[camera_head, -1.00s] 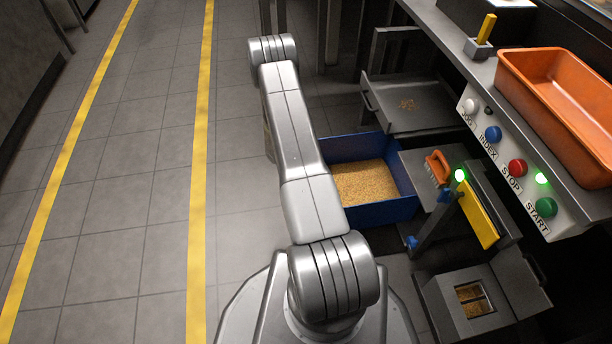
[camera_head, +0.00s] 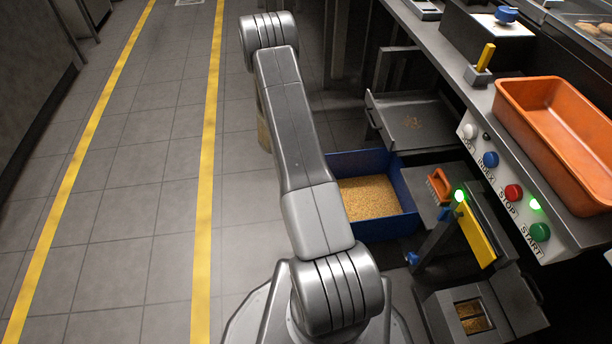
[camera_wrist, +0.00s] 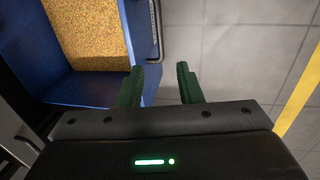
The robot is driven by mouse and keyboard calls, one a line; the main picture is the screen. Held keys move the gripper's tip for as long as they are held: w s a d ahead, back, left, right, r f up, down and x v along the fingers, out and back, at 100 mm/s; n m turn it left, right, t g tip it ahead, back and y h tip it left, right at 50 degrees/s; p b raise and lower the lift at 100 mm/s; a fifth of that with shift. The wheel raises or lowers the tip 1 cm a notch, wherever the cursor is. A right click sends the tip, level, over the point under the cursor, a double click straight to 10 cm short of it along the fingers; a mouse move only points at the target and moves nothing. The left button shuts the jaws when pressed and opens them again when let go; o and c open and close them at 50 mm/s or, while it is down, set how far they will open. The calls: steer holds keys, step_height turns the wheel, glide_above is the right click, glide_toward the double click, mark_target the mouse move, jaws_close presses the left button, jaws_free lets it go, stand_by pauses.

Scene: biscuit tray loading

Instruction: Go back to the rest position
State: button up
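My gripper (camera_wrist: 160,84) shows in the wrist view with its two green fingers apart and nothing between them. In the head view my arm reaches away from my base, and my gripper is hidden beyond the far joint. The blue bin (camera_head: 400,222) stands to the right of my arm in that view.
An orange tray (camera_head: 552,150) lies on the counter by a button panel (camera_head: 505,185). A grey pan (camera_head: 415,115) and an orange brush (camera_head: 438,184) are beyond and beside the bin. Floor between the yellow lines (camera_head: 206,180) is clear.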

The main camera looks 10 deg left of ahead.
steer(key=shift+r, duration=0.35)
steer(key=f+b, duration=0.1)
steer(key=f, duration=0.3)
steer(key=d+f+b, duration=0.1)
steer(key=f, duration=0.4)
steer(key=d+f+b, duration=0.1)
steer(key=f+b, duration=0.1)
steer(key=f, duration=0.2)
steer(key=shift+w+d+f, duration=0.2)
steer(key=shift+w+f, duration=0.1)
steer(key=shift+w, duration=0.1)
steer(key=shift+w+d, duration=0.1)
steer(key=shift+d, duration=0.15)
